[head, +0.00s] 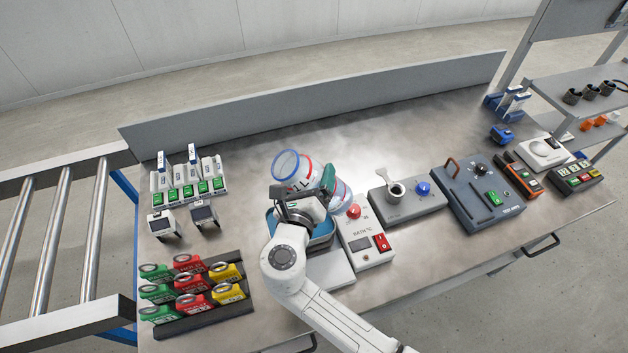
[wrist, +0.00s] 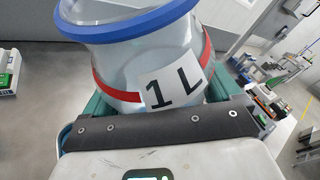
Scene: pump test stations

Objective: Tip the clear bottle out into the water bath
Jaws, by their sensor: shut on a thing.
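My gripper (head: 308,205) is shut on the clear bottle (head: 291,166), which has a blue rim, a red band and a "1 L" label. The bottle is held above the bench and leans, with its rim toward the upper left in the head view. In the wrist view the bottle (wrist: 130,65) fills the upper middle between teal jaws, its blue rim at the top. I cannot see clearly whether liquid is in it. The water bath (head: 322,239), a blue-edged basin, lies below my gripper and is mostly hidden by it and my arm.
The bath control box (head: 366,236), with a red knob and red switch, stands right of the bath. A grey unit (head: 408,206) and a dark blue-grey case (head: 486,199) stand farther right. The back middle of the bench is clear.

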